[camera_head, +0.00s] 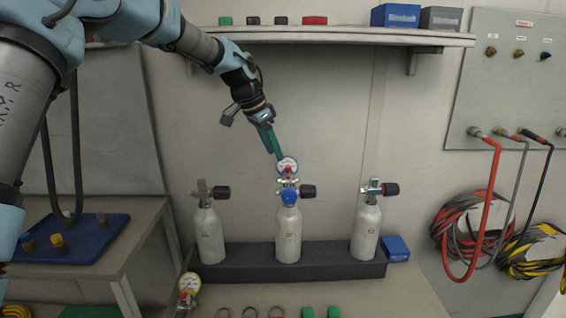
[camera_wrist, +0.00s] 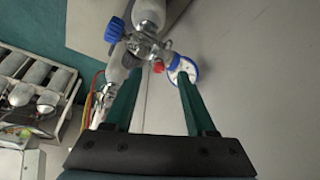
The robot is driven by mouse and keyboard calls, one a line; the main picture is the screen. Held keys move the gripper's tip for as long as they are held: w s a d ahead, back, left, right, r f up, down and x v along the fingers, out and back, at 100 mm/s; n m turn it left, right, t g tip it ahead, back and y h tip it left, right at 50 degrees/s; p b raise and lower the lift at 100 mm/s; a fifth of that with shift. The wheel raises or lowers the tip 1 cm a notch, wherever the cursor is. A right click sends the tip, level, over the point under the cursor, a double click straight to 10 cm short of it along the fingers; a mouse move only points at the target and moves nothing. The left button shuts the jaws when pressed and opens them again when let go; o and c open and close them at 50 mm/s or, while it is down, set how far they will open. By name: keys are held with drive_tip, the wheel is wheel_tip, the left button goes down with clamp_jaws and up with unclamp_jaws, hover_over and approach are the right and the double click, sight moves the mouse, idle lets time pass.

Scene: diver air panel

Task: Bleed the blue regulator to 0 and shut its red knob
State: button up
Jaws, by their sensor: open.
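The blue regulator sits on the valve of the middle cylinder (camera_head: 288,232). Its blue knob (camera_head: 289,197) faces forward and its round white gauge (camera_head: 287,164) stands above; the needle is too small to read. In the wrist view the blue knob (camera_wrist: 114,30), the small red knob (camera_wrist: 158,66) and the blue-rimmed gauge (camera_wrist: 182,70) show around a metal body. My gripper (camera_head: 277,153) reaches down from the upper left, just above the gauge. Its green fingers (camera_wrist: 160,78) are apart, with the red knob seen between their tips. No contact is clear.
Two other cylinders, left (camera_head: 209,232) and right (camera_head: 365,230), stand in the dark rack (camera_head: 325,258). A yellow-rimmed gauge regulator (camera_head: 188,284) is at the front left. A shelf (camera_head: 350,37) runs above. Hoses (camera_head: 470,235) hang at right.

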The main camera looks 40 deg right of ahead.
drive_tip(key=w+a+b, duration=0.2)
drive_tip(key=a, duration=0.7)
drive_tip(key=shift+a+b, duration=0.3)
drive_tip(key=shift+a, duration=0.05)
drive_tip(key=shift+f, duration=0.1)
drive_tip(key=w+a+f+n+t+y, duration=0.1)
drive_tip(key=a+f+n, duration=0.15)
drive_tip(key=a, duration=0.65)
drive_tip(key=w+a+f+n+y, duration=0.15)
drive_tip(key=a+n, duration=0.25)
drive_tip(key=a, duration=0.5)
drive_tip(key=a+f+n+t, duration=0.1)
drive_tip(key=a+f+n, duration=0.25)
drive_tip(key=a, duration=0.55)
drive_tip(key=s+a+f+n+y, duration=0.1)
drive_tip(key=s+a+n, duration=0.3)
drive_tip(key=a, duration=0.4)
drive_tip(key=s+a+f+n, duration=0.2)
drive_tip(key=s+a+n, duration=0.3)
drive_tip(key=a, duration=0.4)
drive_tip(key=shift+a+y, duration=0.2)
drive_tip(key=shift+y, duration=0.15)
drive_tip(key=shift+w+f, duration=0.1)
